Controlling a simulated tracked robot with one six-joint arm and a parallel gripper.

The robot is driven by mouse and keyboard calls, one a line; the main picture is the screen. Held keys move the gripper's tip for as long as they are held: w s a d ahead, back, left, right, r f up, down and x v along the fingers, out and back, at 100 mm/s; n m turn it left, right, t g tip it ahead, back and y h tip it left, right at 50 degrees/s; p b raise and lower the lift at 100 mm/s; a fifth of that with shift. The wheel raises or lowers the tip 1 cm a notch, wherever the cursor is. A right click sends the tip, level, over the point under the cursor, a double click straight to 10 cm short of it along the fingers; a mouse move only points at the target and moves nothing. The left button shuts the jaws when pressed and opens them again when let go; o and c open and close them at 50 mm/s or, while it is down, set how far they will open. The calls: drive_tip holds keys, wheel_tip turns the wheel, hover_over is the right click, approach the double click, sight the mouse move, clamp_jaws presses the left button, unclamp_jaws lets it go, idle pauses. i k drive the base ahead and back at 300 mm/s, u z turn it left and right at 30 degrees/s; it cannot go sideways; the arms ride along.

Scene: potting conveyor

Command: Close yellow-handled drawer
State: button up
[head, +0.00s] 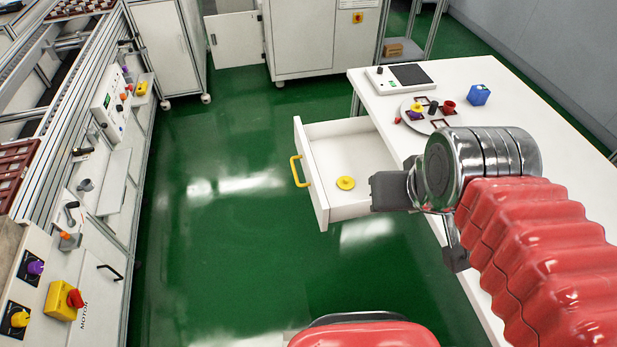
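The yellow-handled drawer (304,150) is white and stands pulled out from the left side of the white table (492,85). Its yellow handle (298,171) is on the front panel, facing left. A round yellow piece with a small knob (345,183) lies inside the drawer. My gripper (422,225) is over the table's left edge, to the right of the drawer. Its two dark fingers look spread apart, with nothing seen between them.
On the table are a round grey plate with small coloured pieces (428,122), a blue cube (479,95) and a white device with a black top (400,77). A conveyor with control panels (112,105) runs along the left. Green floor (215,215) lies clear between.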

sight(328, 152)
drive_tip(key=u, duration=0.35)
drive_tip(key=i, duration=0.95)
drive_tip(key=k, duration=0.5)
drive_tip(key=z, duration=1.15)
